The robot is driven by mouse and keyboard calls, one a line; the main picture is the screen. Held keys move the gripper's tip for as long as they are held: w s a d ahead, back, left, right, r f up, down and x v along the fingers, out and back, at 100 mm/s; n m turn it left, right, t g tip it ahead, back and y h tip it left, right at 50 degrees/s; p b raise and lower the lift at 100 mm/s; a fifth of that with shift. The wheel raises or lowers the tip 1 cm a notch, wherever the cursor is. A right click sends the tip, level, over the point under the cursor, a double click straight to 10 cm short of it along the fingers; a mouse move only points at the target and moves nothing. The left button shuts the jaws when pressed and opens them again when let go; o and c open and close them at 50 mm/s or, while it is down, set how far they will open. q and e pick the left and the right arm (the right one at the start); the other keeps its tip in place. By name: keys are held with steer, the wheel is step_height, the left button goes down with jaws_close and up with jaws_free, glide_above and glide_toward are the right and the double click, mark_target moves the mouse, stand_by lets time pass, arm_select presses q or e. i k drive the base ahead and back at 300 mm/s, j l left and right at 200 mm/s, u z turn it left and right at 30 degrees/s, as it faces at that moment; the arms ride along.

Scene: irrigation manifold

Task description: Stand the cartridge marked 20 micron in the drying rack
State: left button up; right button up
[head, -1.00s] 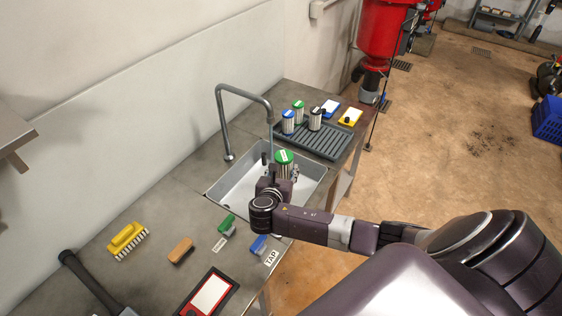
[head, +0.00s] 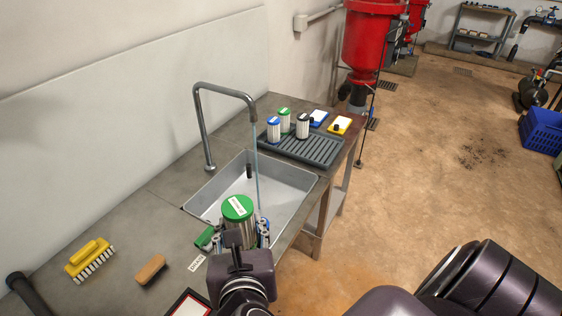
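My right gripper (head: 240,238) is shut around a metal cartridge with a green cap (head: 238,208). It holds the cartridge upright, raised in front of the sink's near edge. A white label shows on the cap, but its writing is too small to read. The grey drying rack (head: 318,153) lies on the counter beyond the sink. Cartridges with a blue cap (head: 273,130), a green cap (head: 284,118) and a black cap (head: 302,127) stand at its back left part. My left gripper is out of view.
Water runs from the curved tap (head: 225,90) into the sink (head: 295,193). The rack's front and right part is bare. A blue-edged card (head: 318,118) and a yellow one (head: 340,124) lie behind it. A yellow brush (head: 90,259) and a tan block (head: 150,270) lie at left.

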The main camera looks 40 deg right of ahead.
mark_target(318, 157)
steer(key=l+u, duration=0.1)
steer(key=l, duration=2.7)
